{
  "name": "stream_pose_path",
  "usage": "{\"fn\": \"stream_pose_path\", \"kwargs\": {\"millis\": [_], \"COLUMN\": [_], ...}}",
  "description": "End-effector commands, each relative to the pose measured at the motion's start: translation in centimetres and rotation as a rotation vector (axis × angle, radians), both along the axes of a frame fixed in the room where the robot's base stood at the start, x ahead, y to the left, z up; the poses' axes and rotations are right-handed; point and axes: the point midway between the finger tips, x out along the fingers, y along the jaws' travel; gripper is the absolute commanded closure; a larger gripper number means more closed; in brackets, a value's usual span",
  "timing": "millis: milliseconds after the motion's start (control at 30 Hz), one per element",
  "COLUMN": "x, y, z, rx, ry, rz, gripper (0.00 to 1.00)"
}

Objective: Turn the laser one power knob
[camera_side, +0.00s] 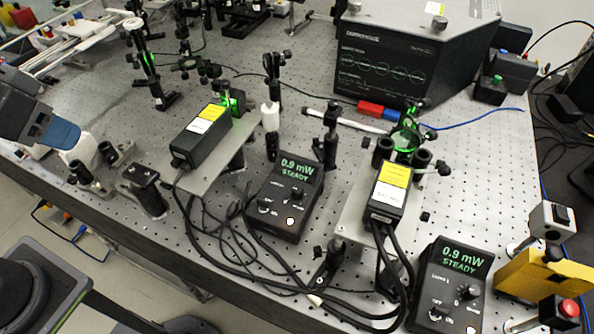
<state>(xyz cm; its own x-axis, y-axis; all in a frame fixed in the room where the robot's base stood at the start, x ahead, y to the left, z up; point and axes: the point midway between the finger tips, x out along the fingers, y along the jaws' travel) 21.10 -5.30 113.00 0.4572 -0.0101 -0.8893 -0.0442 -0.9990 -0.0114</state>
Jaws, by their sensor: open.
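Two black laser controllers stand on the bench. The right controller (449,299) reads "0.9 mW STEADY"; its small label looks like "Laser 1", but is hard to read. A black knob (468,292) sits on its face, with another control (437,313) lower left. The left controller (277,213) also reads "0.9 mW STEADY"; its label is unclear. It has a knob (298,193) and a lit button (290,221). My gripper (95,162) appears at the far left beyond a blue-banded arm link, its dark fingers apart and empty, far from both controllers.
Laser heads with yellow labels stand behind the left controller (205,134) and the right one (390,188). Black cables (240,250) loop between the controllers. A yellow box (545,276) and red button (568,308) stand at right. A large black spectrometer (390,62) stands behind.

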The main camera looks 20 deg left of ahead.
Motion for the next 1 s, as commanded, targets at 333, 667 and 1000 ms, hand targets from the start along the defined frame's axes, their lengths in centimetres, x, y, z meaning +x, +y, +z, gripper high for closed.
{"fn": "stream_pose_path", "kwargs": {"millis": [333, 667, 1000], "x": [8.6, 14.6, 15.1], "y": [-8.1, -21.4, -29.3], "z": [4.2, 2.1, -1.6], "rx": [0.124, 0.255, 0.324], "ry": [0.170, 0.321, 0.394], "rz": [-0.493, -1.020, -1.302], "gripper": [0.55, 0.55, 0.55]}}
